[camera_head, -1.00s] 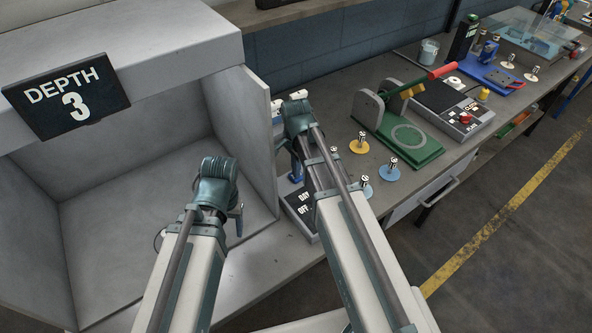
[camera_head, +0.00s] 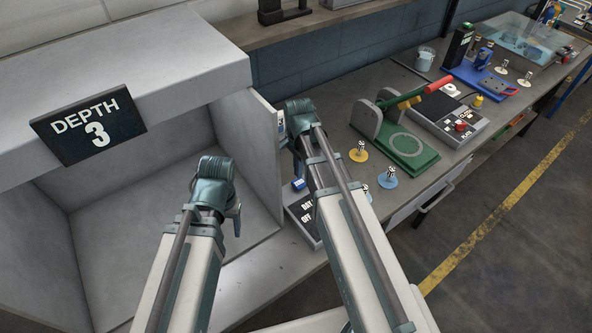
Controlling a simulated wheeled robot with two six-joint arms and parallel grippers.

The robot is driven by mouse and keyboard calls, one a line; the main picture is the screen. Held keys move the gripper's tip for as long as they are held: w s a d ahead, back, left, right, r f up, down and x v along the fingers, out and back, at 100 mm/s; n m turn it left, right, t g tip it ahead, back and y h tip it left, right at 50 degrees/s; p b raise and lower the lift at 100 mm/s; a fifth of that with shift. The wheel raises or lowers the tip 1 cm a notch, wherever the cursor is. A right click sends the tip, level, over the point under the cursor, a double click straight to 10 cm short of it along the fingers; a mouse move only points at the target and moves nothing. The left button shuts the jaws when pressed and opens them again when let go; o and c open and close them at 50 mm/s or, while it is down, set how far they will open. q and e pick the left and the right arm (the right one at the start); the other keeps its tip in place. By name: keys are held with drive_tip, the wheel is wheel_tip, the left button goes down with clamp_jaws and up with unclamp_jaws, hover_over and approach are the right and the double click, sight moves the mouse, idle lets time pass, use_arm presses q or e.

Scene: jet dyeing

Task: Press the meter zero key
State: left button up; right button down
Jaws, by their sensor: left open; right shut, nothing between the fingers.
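No meter zero key can be made out with certainty. A control box (camera_head: 459,126) with a red knob and small buttons sits on the bench, but I cannot tell if it is the meter. A black labelled panel (camera_head: 303,217) reading "OFF" lies by the booth, partly behind my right arm. My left gripper (camera_head: 236,220) hangs open in front of the booth, its fingers mostly hidden by its wrist. My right gripper (camera_head: 285,128) is shut and empty beside the booth's right wall, its tips largely hidden. Neither visibly touches anything.
A grey booth (camera_head: 262,150) with a "DEPTH 3" sign (camera_head: 88,125) fills the left. A green press (camera_head: 412,148) with a red handle stands on the bench (camera_head: 425,182), near yellow (camera_head: 358,156) and blue (camera_head: 388,180) discs with pegs. A blue item (camera_head: 298,185) is beside the booth.

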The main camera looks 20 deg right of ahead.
sight(299, 183)
use_arm(q)
wheel_tip(299, 183, up, 8)
drive_tip(key=p, duration=0.7)
drive_tip(key=shift+d+r, duration=0.15)
drive_tip(key=shift+d, duration=0.05)
use_arm(e)
wheel_tip(299, 183, up, 8)
drive_tip(key=shift+d, duration=0.15)
